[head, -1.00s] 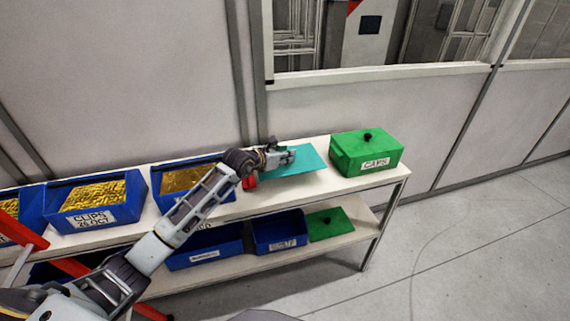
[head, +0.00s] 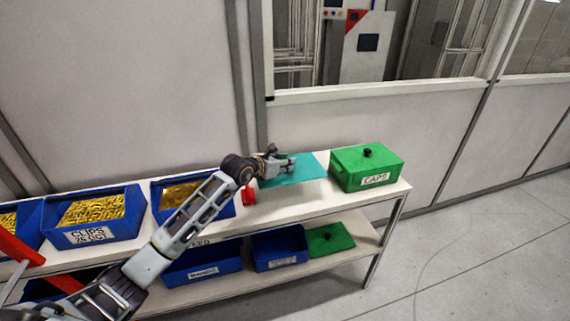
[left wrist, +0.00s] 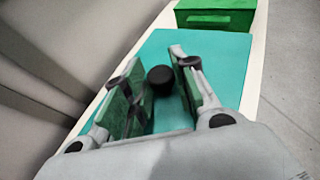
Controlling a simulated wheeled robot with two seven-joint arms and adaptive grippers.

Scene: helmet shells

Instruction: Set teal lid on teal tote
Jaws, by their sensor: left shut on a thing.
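The teal lid (head: 306,169) is a flat teal panel over the top shelf, left of a green box. My left gripper (head: 284,162) is at its left part in the head view. In the left wrist view the lid (left wrist: 215,58) spreads beneath the fingers, and its black knob (left wrist: 160,79) sits between them. My left gripper (left wrist: 160,92) is shut on the lid's knob. I cannot tell whether the lid rests on the shelf or hangs just above it. No teal tote shows in either view. My right gripper is not in view.
A green lidded box (head: 366,168) labelled CAPS stands at the top shelf's right end (head: 392,189). Blue bins (head: 98,215) with gold parts stand to the left. A small red thing (head: 249,195) is under my arm. The lower shelf holds blue bins (head: 279,247) and a green lid (head: 329,238).

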